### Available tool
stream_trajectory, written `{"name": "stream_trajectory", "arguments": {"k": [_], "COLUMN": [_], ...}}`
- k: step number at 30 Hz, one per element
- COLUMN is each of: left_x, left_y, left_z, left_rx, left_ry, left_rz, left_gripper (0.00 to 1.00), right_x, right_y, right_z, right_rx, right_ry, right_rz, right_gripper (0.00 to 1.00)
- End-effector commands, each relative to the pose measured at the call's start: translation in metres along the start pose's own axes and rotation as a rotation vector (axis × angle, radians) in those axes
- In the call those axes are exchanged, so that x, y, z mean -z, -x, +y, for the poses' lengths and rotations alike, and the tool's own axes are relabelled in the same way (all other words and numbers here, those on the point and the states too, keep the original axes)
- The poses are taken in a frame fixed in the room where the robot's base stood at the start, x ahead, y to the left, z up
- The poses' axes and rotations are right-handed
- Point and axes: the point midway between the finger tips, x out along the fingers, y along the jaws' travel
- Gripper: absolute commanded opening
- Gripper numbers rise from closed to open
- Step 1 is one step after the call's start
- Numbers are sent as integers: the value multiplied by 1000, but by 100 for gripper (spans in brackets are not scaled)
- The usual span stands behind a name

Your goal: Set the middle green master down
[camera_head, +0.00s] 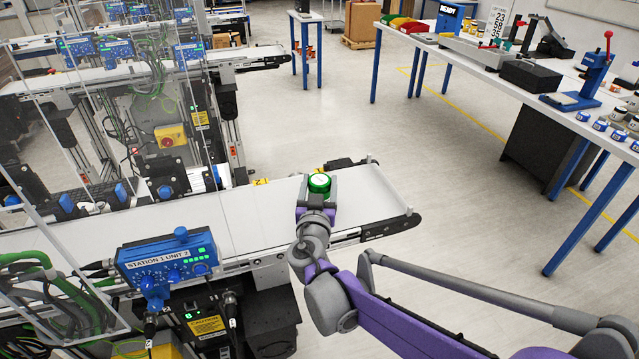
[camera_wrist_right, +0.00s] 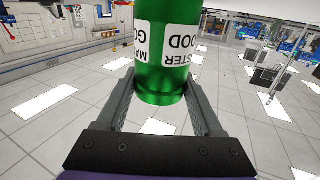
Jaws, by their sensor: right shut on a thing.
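The green master is a green cylinder with a white label (camera_wrist_right: 160,82); the label text reads upside down in the right wrist view. In the head view the green master (camera_head: 319,183) shows its round top with a white centre. My right gripper (camera_head: 318,197) is shut on it, with one finger on each side, over the end part of the white conveyor belt (camera_head: 375,195). I cannot tell whether its base touches the belt. My left gripper is not in view.
A blue control box labelled Station 1 Unit 2 (camera_head: 170,262) stands at the belt's near side. Clear guard panels (camera_head: 60,150) are at the left. A white workbench (camera_head: 440,45) with a blue press (camera_head: 590,80) is at the right. The belt beside the gripper is bare.

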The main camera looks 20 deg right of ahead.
Motion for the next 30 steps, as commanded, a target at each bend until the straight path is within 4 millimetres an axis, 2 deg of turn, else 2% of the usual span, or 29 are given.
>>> {"name": "stream_trajectory", "arguments": {"k": [1, 6, 17, 20, 30], "left_x": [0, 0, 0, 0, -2], "left_y": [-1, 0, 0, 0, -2], "left_z": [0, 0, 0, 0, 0], "left_rx": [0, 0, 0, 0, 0], "left_ry": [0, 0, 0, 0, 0], "left_rz": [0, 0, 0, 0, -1], "left_gripper": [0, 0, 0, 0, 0], "right_x": [-2, -1, 3, 2, 1], "right_y": [0, 0, 2, 16, 88], "right_z": [0, 0, 0, -1, -1], "right_rx": [0, 0, 1, 3, 4], "right_ry": [0, 0, 0, -1, -1], "right_rz": [0, 0, 0, -1, -1], "right_gripper": [70, 99, 99, 99, 99]}}
